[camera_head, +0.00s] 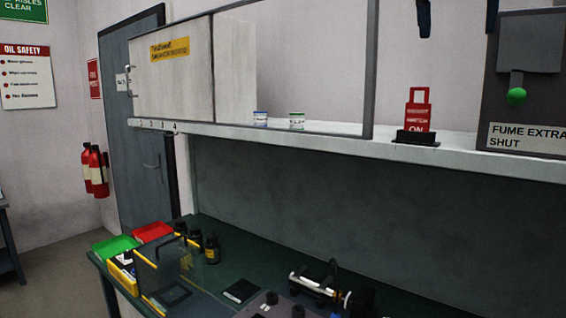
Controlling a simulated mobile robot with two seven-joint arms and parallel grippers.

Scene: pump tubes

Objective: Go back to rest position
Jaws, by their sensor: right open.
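Two dark fingers hang down from the top edge at the upper right, set well apart; they look like my right gripper (457,22), open, with nothing visible between them. The rest of that gripper and its arm are out of view. The fingers show in front of the wall above the shelf, apart from the things on it. My left gripper is not in view. A black and silver device (322,288), perhaps a pump, lies on the dark green bench (226,255); its lower part is cut off by the frame.
A long shelf (345,145) crosses above the bench, with a framed cabinet (172,75), two small tubs, a red sign stand (417,112) and a fume extraction box (525,85). Green (116,246) and red (152,232) trays, dark bottles and a clear-sided box crowd the bench's left end.

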